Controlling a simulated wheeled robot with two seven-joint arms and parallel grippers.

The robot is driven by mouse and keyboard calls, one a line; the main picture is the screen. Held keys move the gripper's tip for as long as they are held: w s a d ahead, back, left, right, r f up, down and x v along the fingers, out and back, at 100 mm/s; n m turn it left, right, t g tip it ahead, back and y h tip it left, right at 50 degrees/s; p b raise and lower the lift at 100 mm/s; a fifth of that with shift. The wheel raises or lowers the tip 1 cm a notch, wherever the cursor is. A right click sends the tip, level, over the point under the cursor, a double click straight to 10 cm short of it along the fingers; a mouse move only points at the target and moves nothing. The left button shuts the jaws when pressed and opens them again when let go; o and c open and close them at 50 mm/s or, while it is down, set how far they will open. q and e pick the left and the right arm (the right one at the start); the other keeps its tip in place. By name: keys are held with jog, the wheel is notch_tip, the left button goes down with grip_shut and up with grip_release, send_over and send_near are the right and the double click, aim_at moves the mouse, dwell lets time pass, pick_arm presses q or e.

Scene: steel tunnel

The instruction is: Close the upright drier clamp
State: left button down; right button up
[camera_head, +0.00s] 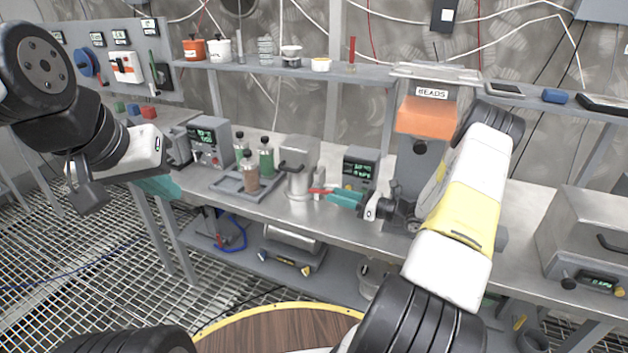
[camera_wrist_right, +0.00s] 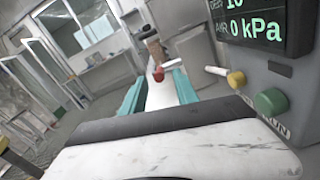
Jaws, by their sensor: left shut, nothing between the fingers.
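A grey steel canister with a dark handle (camera_head: 298,165), which looks like the drier, stands upright on the bench in the head view. A red-tipped lever (camera_head: 319,190), which looks like the clamp's, sits at its right foot. My right gripper (camera_head: 338,196) reaches in from the right with its teal fingers at this lever. In the right wrist view the red tip (camera_wrist_right: 158,74) shows between the two spread teal fingers (camera_wrist_right: 158,92); I cannot tell whether they touch it. The clamp's body is mostly hidden. My left gripper (camera_head: 160,187) is shut and empty at the bench's left end.
A green-lit display unit (camera_head: 360,168) stands close behind my right gripper; its kPa screen (camera_wrist_right: 262,22) shows in the wrist view. A bottle tray (camera_head: 240,186) is left of the canister. The BEADS hopper (camera_head: 425,118) stands behind my right arm. Bench front is clear.

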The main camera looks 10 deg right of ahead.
aim_at(313, 189)
jog(key=shift+x, duration=2.35)
jog(key=shift+c, duration=0.5)
grip_shut()
